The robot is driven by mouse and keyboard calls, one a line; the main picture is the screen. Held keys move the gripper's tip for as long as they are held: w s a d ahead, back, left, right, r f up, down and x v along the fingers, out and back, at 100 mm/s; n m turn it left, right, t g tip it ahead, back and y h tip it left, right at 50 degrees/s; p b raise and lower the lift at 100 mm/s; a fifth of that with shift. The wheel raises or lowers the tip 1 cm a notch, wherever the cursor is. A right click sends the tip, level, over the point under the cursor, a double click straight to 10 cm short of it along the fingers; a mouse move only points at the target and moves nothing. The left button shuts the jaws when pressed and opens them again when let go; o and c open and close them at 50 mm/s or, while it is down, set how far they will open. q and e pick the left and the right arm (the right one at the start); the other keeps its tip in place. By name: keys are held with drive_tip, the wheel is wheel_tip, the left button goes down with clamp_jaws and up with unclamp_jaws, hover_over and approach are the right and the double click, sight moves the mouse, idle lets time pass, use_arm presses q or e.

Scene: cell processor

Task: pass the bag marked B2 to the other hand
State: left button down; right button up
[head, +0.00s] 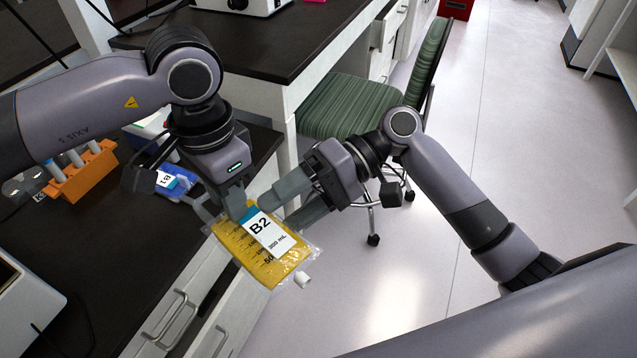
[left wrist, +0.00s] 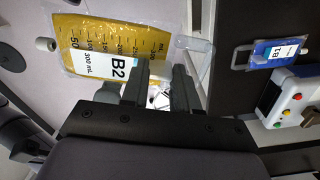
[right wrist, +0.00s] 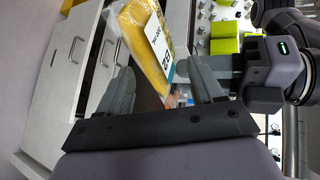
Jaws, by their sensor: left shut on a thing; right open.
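The bag marked B2 (head: 262,252) is a clear pouch of yellow liquid with a white and blue label. My left gripper (head: 240,205) is shut on its upper edge and holds it tilted in front of the bench. The bag also shows in the left wrist view (left wrist: 88,38) and in the right wrist view (right wrist: 135,32). My right gripper (head: 283,203) is open, with its fingers pointing at the bag's label end from the right. In the right wrist view its fingers (right wrist: 160,88) stand apart near the bag. I cannot tell whether they touch it.
A blue bag marked B1 (head: 168,182) lies by a white device on the dark bench (head: 95,255). An orange tube rack (head: 82,172) stands at the left. A green chair (head: 350,105) stands behind my right gripper. The floor (head: 440,270) at the right is clear.

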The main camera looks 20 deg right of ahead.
sight(250, 228)
drive_tip(key=shift+x, duration=1.35)
drive_tip(key=shift+r, duration=0.1)
clamp_jaws()
use_arm(q)
drive_tip(key=c, duration=0.8)
unclamp_jaws()
drive_tip(key=shift+s+d+r, duration=0.1)
